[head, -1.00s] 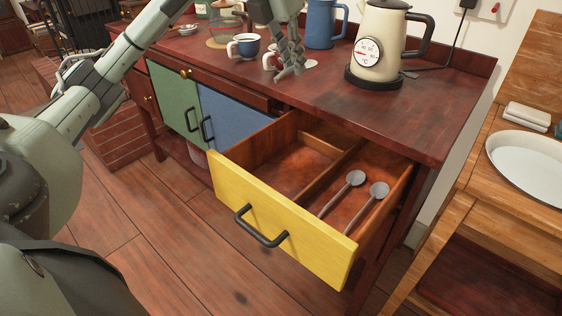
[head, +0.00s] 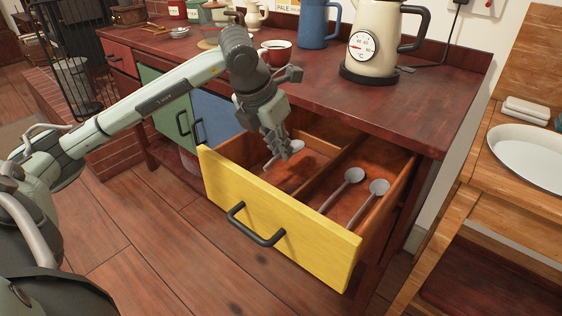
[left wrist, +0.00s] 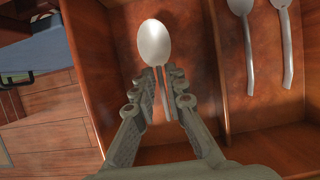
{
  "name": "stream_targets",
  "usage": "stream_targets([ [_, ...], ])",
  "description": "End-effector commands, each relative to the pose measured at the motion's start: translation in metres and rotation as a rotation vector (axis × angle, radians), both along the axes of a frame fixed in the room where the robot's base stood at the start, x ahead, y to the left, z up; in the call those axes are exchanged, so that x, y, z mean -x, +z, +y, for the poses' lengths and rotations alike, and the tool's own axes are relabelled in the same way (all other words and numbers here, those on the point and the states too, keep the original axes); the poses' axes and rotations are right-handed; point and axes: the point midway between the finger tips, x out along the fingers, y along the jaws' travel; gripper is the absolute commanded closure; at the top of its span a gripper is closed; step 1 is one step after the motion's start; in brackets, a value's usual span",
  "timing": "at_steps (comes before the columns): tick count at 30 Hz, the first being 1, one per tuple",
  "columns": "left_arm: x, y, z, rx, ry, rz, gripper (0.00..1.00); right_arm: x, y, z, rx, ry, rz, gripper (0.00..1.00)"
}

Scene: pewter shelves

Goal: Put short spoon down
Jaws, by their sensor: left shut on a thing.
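My left gripper (head: 277,150) is over the left compartment of the open yellow-fronted drawer (head: 280,222). It is shut on the short spoon (head: 296,146), whose handle sits between the fingers. In the left wrist view, the short spoon (left wrist: 154,42) points its pale bowl away from the fingertips (left wrist: 162,85), above or at the compartment's wooden floor; I cannot tell whether it touches. The spoon's handle end is partly hidden by the fingers. My right gripper is not in view.
Two longer spoons (head: 354,175) (head: 378,187) lie in the right compartment, beyond a wooden divider (head: 335,170). The countertop (head: 400,110) overhangs the drawer's back. A red cup (head: 277,50) and a kettle (head: 372,40) stand on it.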

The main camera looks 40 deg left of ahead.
Motion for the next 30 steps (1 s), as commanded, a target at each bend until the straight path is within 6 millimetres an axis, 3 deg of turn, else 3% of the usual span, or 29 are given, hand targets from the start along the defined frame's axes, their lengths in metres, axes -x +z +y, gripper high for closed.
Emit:
stream_targets([
  [3, 0.001, -0.021, 0.0, 0.001, -0.001, 0.006, 1.0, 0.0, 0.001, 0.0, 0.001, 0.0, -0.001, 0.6],
  [7, 0.001, -0.034, 0.0, 0.001, -0.002, 0.003, 1.0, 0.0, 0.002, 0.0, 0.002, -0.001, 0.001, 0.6],
  [18, 0.0, -0.038, 0.0, 0.0, -0.001, 0.001, 1.0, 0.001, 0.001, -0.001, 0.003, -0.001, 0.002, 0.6],
  [30, 0.0, -0.042, 0.0, 0.0, -0.001, 0.001, 1.0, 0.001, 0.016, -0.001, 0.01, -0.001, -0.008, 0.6],
])
